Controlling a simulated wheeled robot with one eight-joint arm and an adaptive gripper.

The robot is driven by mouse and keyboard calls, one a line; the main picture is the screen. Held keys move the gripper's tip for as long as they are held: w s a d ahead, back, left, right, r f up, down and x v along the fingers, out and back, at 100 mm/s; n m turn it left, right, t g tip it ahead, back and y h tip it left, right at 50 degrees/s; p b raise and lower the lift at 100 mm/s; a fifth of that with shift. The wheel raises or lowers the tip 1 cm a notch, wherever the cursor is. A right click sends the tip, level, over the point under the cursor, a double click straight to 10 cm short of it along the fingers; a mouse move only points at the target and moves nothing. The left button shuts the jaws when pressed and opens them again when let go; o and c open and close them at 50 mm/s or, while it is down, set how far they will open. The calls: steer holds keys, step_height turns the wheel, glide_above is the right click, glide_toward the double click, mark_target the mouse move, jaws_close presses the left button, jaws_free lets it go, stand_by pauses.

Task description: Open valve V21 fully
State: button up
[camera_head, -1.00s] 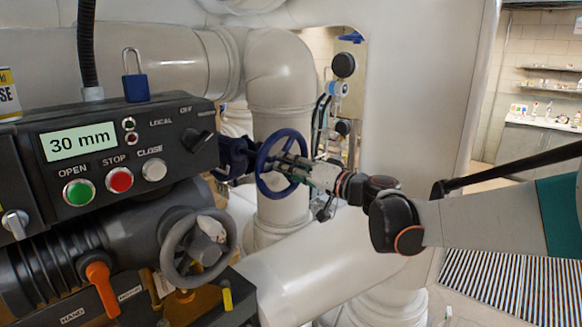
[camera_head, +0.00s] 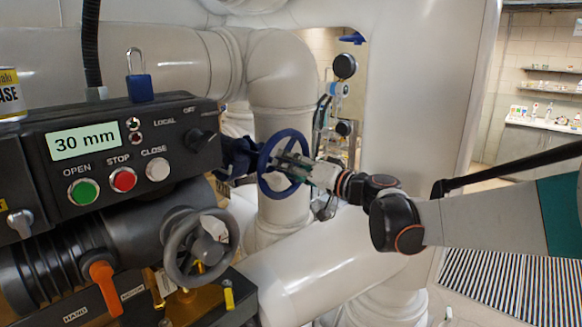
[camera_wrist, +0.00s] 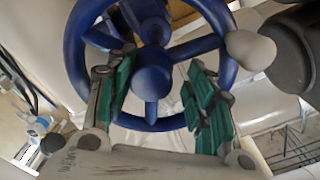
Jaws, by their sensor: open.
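A blue handwheel (camera_head: 284,163) sits on a dark blue valve body (camera_head: 237,158) in front of the white pipes, right of the control box. No V21 tag is readable on it. My gripper (camera_head: 290,165) reaches to this wheel from the right. In the wrist view the blue wheel (camera_wrist: 152,75) fills the upper middle, with its hub and spokes. My gripper (camera_wrist: 160,92) is open there, its green-padded fingers spread on either side of the hub, apart from it. Whether the fingers touch the spokes or the rim cannot be told.
A control box (camera_head: 120,150) with a "30 mm" display, buttons and a blue padlock (camera_head: 139,88) stands at left. A grey handwheel (camera_head: 168,262) and orange lever (camera_head: 104,285) are below it. A large white pipe (camera_head: 320,265) runs beneath my arm. A grey knob (camera_wrist: 250,50) is close to the wheel's right.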

steer(key=v, duration=0.5)
steer(key=shift+d+f, duration=0.25)
steer(key=shift+d, duration=0.25)
steer(key=s+d+f+g+h+b, duration=0.1)
steer(key=s+d+f+h, duration=0.3)
steer(key=s, duration=0.6)
steer(key=s+d+f+m+g+h+b, duration=0.1)
steer(key=s+d+f+h+b, duration=0.2)
steer(key=s+d+f, duration=0.6)
steer(key=s+d+f+m+g+h+b, duration=0.1)
steer(key=s+d+f+h+b, duration=0.1)
steer(key=s+d+f+h, duration=0.5)
steer(key=s+f, duration=0.3)
steer(key=s, duration=0.2)
steer(key=shift+s+f+g+b, duration=0.2)
steer(key=shift+g+b, duration=0.1)
steer(key=shift+g, duration=0.1)
